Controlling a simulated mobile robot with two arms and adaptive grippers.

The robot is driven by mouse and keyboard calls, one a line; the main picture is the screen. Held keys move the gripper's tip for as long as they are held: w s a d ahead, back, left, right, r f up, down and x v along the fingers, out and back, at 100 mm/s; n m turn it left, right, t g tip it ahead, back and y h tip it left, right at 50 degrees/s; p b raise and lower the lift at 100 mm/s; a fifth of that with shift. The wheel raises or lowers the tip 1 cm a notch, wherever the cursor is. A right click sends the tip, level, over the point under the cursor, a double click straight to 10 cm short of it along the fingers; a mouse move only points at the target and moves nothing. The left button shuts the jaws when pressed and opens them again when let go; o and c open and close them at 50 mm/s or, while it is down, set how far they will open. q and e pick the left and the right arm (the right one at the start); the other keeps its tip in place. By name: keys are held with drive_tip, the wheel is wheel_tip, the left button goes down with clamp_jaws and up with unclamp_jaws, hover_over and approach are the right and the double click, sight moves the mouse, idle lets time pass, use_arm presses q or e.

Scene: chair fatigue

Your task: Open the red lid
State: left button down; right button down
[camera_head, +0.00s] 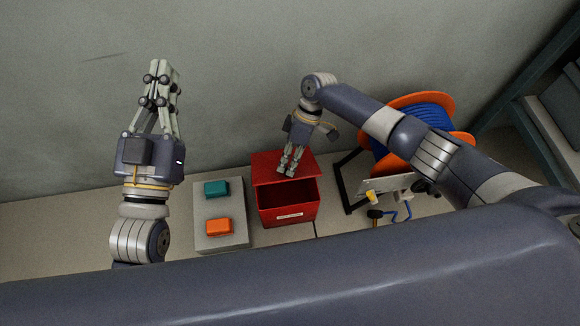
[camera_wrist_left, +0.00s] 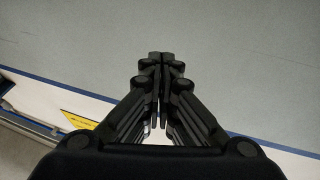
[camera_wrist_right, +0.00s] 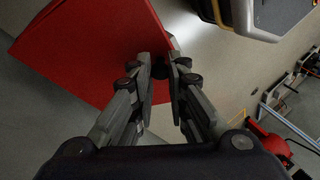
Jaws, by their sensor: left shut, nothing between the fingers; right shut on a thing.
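The red box (camera_head: 287,214) stands on the floor by the wall, with its dark inside showing at the front. Its red lid (camera_head: 266,164) is raised at the back of the box. My right gripper (camera_head: 288,172) reaches down to the lid and is shut on its edge. In the right wrist view the red lid (camera_wrist_right: 95,50) runs up to the fingertips (camera_wrist_right: 161,62), which hide part of the edge. My left gripper (camera_head: 161,68) is shut and empty, raised in front of the wall, left of the box and apart from it. Its closed fingers also show in the left wrist view (camera_wrist_left: 161,58).
A grey block (camera_head: 222,242) left of the box carries a teal item (camera_head: 216,189) and an orange item (camera_head: 217,227). An orange and blue cable reel (camera_head: 420,103) stands to the right, with small tools (camera_head: 375,215) near it. A metal shelf (camera_head: 540,130) is at far right.

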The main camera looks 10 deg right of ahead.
use_arm(q)
drive_tip(key=shift+a+f, duration=0.1)
drive_tip(key=shift+f, duration=0.15)
use_arm(e)
drive_tip(key=shift+w+r, duration=0.15)
drive_tip(key=shift+w, duration=0.3)
